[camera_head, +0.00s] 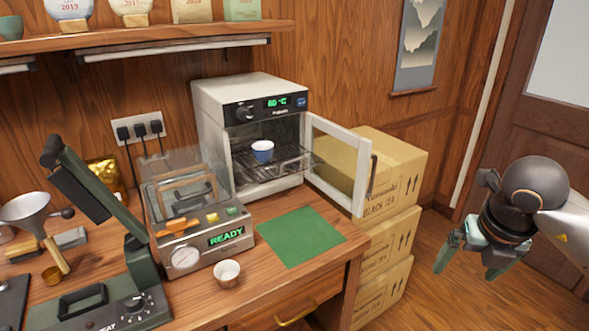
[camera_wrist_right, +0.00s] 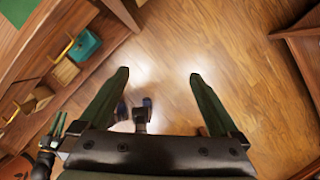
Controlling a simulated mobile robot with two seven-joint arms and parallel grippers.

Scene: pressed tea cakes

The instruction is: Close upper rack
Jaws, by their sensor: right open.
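The white oven-like cabinet (camera_head: 216,115) stands open on the wooden counter, its glazed door (camera_head: 338,165) swung out to the right. A dark wire rack (camera_head: 290,162) shows in the upper part of the opening and looks partly slid out past the front frame. A blue and white cup (camera_head: 262,151) stands upright at the rack. My right gripper (camera_head: 467,268) is open and empty, well right of the cabinet and apart from it. Its spread fingers (camera_wrist_right: 156,90) show over bare floor in the wrist view. A small dark gripper with green fingers (camera_wrist_right: 62,128), apparently my left, shows there too; its opening is unclear.
Stacked tea cartons (camera_head: 395,180) stand right of the counter, behind the open door. A green mat (camera_head: 300,238) lies clear in front of the cabinet. A READY machine (camera_head: 205,250) and a small cup (camera_head: 227,273) stand to the left. The floor under my right gripper is free.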

